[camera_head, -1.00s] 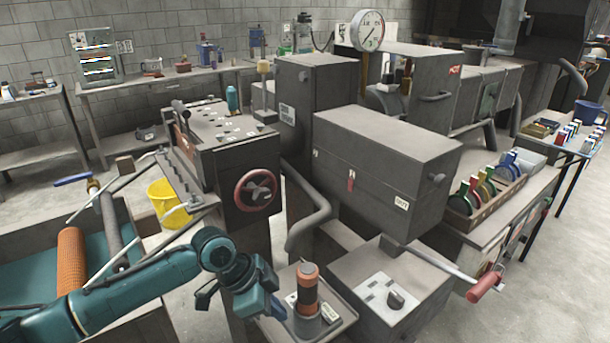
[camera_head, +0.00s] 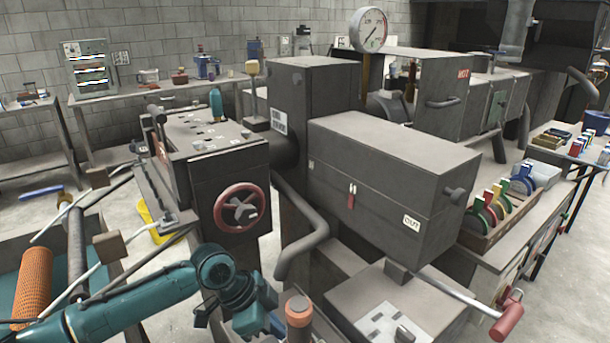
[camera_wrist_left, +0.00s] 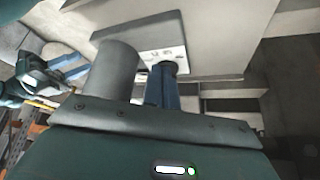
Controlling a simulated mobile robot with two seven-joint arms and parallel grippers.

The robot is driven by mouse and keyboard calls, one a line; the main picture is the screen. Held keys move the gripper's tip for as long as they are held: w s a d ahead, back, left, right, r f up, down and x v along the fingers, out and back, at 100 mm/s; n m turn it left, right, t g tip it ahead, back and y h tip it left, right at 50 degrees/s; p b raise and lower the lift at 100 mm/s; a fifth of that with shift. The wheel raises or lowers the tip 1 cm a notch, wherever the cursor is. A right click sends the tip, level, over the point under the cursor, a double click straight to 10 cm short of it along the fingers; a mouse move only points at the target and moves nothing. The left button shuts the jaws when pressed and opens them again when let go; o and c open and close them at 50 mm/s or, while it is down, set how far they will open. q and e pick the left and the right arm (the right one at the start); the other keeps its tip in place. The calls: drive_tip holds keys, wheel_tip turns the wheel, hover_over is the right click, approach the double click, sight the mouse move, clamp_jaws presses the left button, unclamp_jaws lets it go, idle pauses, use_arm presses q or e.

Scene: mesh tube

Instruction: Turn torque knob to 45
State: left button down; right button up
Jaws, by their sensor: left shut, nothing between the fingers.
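A dark knob (camera_head: 404,335) sits on a white marked plate (camera_head: 384,322) on top of a grey box at the bottom of the head view, cut by the frame edge. Its pointer and numbers cannot be read. My left gripper (camera_head: 250,320) is low and left of that box, apart from the knob, and shut with nothing in it. Its blue fingers (camera_wrist_left: 163,88) show together in the left wrist view, in front of a white marked plate (camera_wrist_left: 165,58); whether they touch anything there is unclear.
An orange-topped cylinder (camera_head: 298,311) stands between my left gripper and the box. A metal rod with a red handle (camera_head: 507,314) juts out at the right. A red handwheel (camera_head: 236,207) and a bent pipe (camera_head: 303,246) lie above my arm.

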use_arm(q)
drive_tip(key=shift+f, duration=0.65)
use_arm(e)
drive_tip(key=shift+w, duration=0.15)
drive_tip(key=shift+r, duration=0.1)
use_arm(q)
drive_tip(key=shift+w+d, duration=0.2)
drive_tip(key=shift+d, duration=0.1)
use_arm(e)
drive_tip(key=shift+w+a+r, duration=0.1)
drive_tip(key=shift+w, duration=0.05)
